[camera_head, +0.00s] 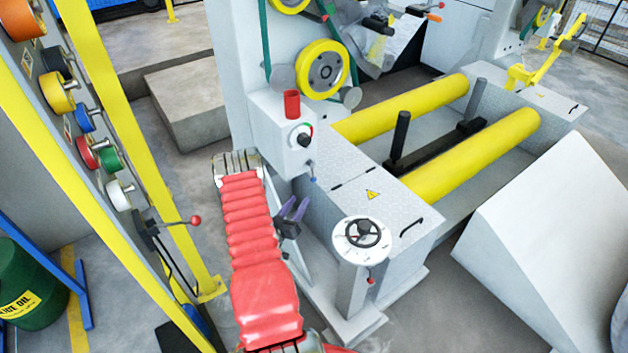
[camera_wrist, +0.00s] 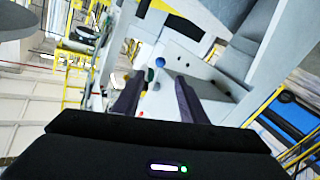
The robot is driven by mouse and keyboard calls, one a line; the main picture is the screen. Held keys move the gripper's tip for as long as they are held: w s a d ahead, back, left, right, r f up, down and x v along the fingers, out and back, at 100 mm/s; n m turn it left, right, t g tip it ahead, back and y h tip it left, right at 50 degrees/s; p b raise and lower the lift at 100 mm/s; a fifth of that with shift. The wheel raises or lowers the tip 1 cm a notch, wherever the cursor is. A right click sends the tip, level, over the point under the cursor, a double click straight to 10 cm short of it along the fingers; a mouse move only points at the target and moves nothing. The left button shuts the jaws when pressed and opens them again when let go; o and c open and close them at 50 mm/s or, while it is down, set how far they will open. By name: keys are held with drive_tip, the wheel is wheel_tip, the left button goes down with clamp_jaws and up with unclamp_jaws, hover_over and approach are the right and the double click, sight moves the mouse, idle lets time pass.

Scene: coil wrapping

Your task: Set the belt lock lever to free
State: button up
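My gripper (camera_head: 294,207) is open and empty, its two dark purple fingers apart beside the front of the grey machine. In the wrist view, my gripper (camera_wrist: 159,78) shows the same gap between its fingers. A small lever with a blue ball (camera_head: 313,179) hangs under the grey dial box, just above and right of my fingertips. In the wrist view the blue ball (camera_wrist: 160,62) appears between and beyond the fingertips, apart from them. No readable label shows which lever is the belt lock lever, and no lever's set position can be read.
A red-ball lever (camera_head: 195,220) sticks out of the left panel, and another red ball (camera_head: 371,281) is on the handwheel pedestal (camera_head: 351,270). The dial box (camera_head: 275,135) carries a black knob and a red cup-shaped part. Yellow rollers (camera_head: 470,155) lie behind.

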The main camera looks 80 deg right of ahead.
sight(314, 181)
drive_tip(key=x, duration=1.4)
drive_tip(key=shift+a, duration=0.1)
drive_tip(key=shift+c, duration=0.4)
clamp_jaws()
